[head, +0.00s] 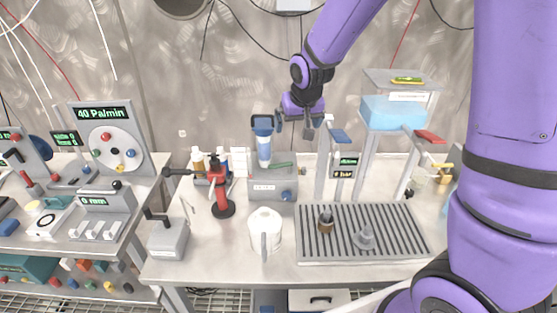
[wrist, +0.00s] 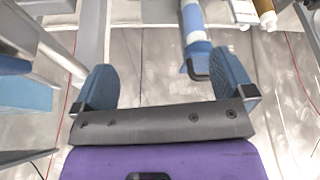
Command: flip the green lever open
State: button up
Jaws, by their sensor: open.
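I cannot make out the green lever in the wrist view.
A blue-topped filter column (head: 263,140) stands just behind the box. A grey stand with blue and red levers (head: 366,150) is to the right. A red microscope-like tool (head: 219,185), a white jug (head: 265,230) and a slotted tray (head: 400,255) are nearby.

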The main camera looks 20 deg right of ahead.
send_near(282, 165)
jog(key=x, duration=0.4)
jog(key=w+x, duration=0.1)
jog(key=x, duration=0.3)
jog(key=shift+w+a+f, duration=0.1)
jog(key=shift+a+f, duration=0.05)
jog(key=c, duration=0.9)
jog(key=shift+c, duration=0.2)
jog(key=shift+n, duration=0.3)
jog(key=n, duration=0.1)
jog(key=n+y, duration=0.1)
jog(key=s+n, duration=0.1)
jog(key=n, duration=0.1)
jog(key=shift+s+d+y, duration=0.1)
jog(key=shift+d+y, duration=0.2)
jog(key=shift+y, duration=0.1)
jog(key=shift+s+d+n+g+y, duration=0.1)
jog(key=shift+s+n+g+y, duration=0.2)
jog(key=shift+n, duration=0.75)
jog(key=shift+s+d+n+g+y, duration=0.1)
jog(key=shift+s+n+g+y, duration=0.2)
jog(key=shift+n, duration=0.75)
jog(key=shift+w, duration=0.1)
